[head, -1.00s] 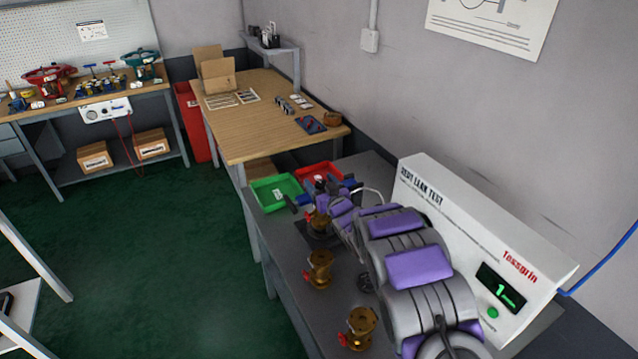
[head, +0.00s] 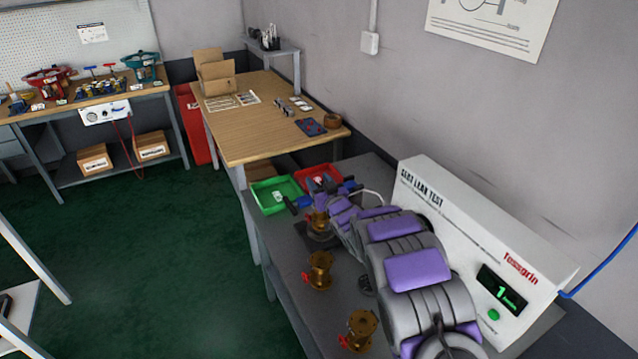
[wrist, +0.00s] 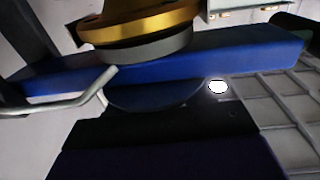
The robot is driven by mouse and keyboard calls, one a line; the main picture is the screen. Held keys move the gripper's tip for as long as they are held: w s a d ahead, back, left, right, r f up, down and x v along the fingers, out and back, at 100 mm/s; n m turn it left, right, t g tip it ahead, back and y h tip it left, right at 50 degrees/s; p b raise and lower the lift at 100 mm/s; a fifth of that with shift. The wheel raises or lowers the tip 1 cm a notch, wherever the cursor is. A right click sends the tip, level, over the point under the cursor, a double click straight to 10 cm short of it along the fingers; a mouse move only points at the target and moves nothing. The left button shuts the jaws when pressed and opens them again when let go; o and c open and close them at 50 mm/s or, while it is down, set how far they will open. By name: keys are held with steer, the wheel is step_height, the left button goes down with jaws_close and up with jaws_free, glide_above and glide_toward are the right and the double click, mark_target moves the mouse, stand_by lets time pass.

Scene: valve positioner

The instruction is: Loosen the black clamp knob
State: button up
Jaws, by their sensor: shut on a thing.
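My gripper (head: 326,207) is at the far brass fitting (head: 319,224), which stands on a dark base plate on the grey bench. It is shut on the black clamp knob, but the knob itself is mostly hidden by the gripper and arm. Blue parts with dark ends (head: 347,184) show on both sides of my gripper. In the wrist view a blue bar (wrist: 225,58) crosses the picture below a brass flange (wrist: 140,24) with a grey rim. A bent pale metal rod (wrist: 92,94) is at left. The contact is not clearly seen.
Two more brass fittings with red handles (head: 319,270) (head: 359,331) stand nearer on the bench. A green tray (head: 262,201) and red tray (head: 326,170) lie beyond. The white leak tester (head: 440,215) stands along the wall, right of my arm. The green floor at left is clear.

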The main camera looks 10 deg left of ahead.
steer(key=shift+c, duration=0.7)
steer(key=shift+r+y+p, duration=0.2)
steer(key=shift+y+p, duration=0.1)
steer(key=shift+p, duration=0.4)
